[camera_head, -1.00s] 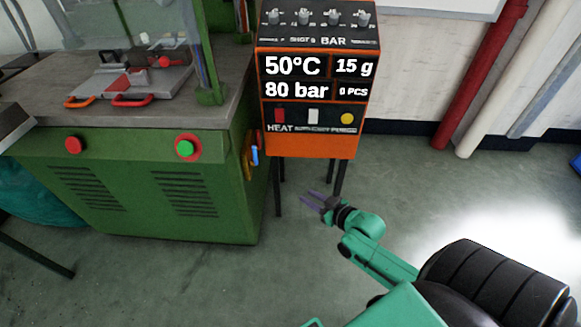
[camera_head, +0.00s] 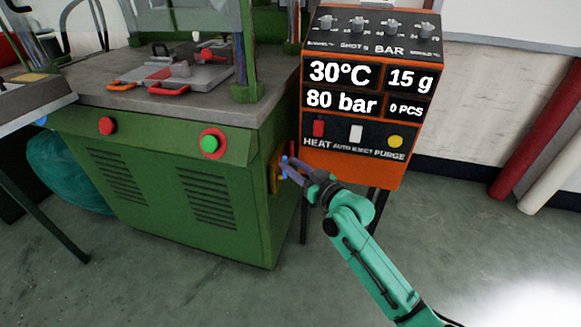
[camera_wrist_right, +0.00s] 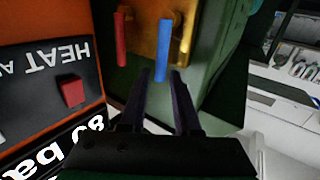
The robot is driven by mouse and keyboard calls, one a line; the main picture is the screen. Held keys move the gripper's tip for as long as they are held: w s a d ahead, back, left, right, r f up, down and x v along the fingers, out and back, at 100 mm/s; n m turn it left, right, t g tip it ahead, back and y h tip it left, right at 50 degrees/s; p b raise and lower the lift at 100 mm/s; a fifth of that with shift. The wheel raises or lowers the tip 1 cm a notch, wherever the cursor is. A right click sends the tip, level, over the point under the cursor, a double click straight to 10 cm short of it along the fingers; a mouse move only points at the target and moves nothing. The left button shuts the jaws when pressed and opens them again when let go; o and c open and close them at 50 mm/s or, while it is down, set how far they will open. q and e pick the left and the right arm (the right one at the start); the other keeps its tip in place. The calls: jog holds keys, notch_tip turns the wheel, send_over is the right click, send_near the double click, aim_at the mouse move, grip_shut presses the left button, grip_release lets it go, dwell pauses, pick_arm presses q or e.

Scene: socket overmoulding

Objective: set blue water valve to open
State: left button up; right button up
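The blue water valve handle (camera_wrist_right: 163,50) is a straight bar on a yellow mount on the green machine's side in the right wrist view. In the head view only a small blue part (camera_head: 284,160) shows by my fingertips. A red handle (camera_wrist_right: 121,40) hangs beside it, roughly parallel. My right gripper (camera_wrist_right: 170,80) is open, its two dark fingers apart and pointing at the blue handle. The right gripper also shows in the head view (camera_head: 290,169). My left gripper is not in view.
An orange control box (camera_head: 352,165) stands close right of the valves, reading 30°C, 80 bar, 15 g and 0 PCS. The green machine (camera_head: 150,190) has a red and a green button in front. Floor in front is clear.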

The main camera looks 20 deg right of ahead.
jog(key=shift+w+a, duration=0.2)
jog(key=shift+w, duration=0.2)
jog(key=shift+c, duration=0.3)
grip_shut()
dwell(0.9)
